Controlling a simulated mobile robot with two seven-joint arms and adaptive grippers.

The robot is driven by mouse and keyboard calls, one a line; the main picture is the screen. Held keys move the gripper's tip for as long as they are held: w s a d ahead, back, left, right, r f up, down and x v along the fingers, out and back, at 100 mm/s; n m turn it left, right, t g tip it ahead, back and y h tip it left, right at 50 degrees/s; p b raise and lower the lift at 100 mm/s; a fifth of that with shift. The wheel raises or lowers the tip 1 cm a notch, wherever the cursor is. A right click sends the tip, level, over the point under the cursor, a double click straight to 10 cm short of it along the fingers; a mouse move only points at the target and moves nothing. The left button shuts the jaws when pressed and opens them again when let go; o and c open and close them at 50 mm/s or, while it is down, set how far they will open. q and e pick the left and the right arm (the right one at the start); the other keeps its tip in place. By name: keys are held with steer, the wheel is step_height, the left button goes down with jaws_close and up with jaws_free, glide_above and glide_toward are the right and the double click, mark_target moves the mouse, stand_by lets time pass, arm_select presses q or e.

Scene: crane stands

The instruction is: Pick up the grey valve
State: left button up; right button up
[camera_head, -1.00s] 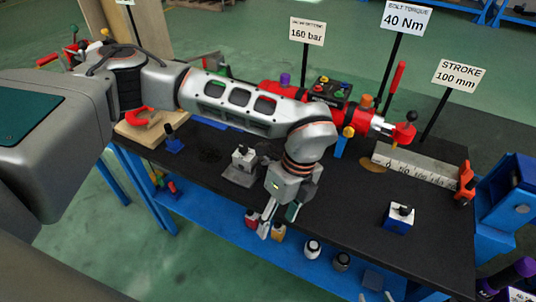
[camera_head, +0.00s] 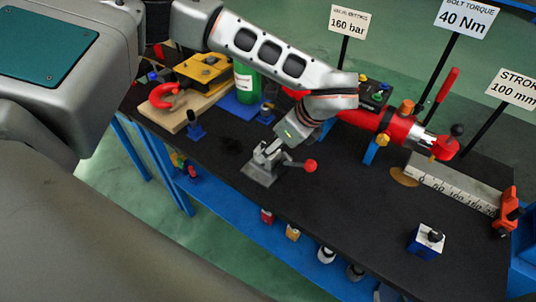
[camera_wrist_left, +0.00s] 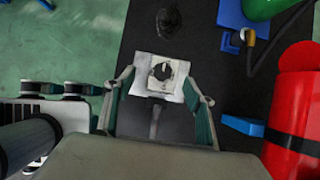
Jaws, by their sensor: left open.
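The grey valve (camera_head: 262,163) stands on the black tabletop, left of the table's middle, with a lever ending in a red ball (camera_head: 310,166) to its right. My left gripper (camera_head: 278,150) is at the valve, its arm reaching in from above, and partly covers it in the head view. In the left wrist view the gripper (camera_wrist_left: 160,82) is open, with one finger on each side of the valve's pale block (camera_wrist_left: 162,86). Contact cannot be told. The lever runs back toward the palm, its knob hidden there. I make out no right gripper.
A wooden board (camera_head: 165,115) with a red shackle is at left. A blue block (camera_head: 425,243) sits at right. The black tabletop (camera_head: 340,205) between is clear.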

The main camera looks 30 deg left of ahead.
arm_select(q)
steer(key=x, duration=0.5)
steer(key=shift+w+d+f+p, duration=0.1)
steer(key=shift+w+f+p, duration=0.05)
steer(key=shift+w+p, duration=0.25)
jaws_close()
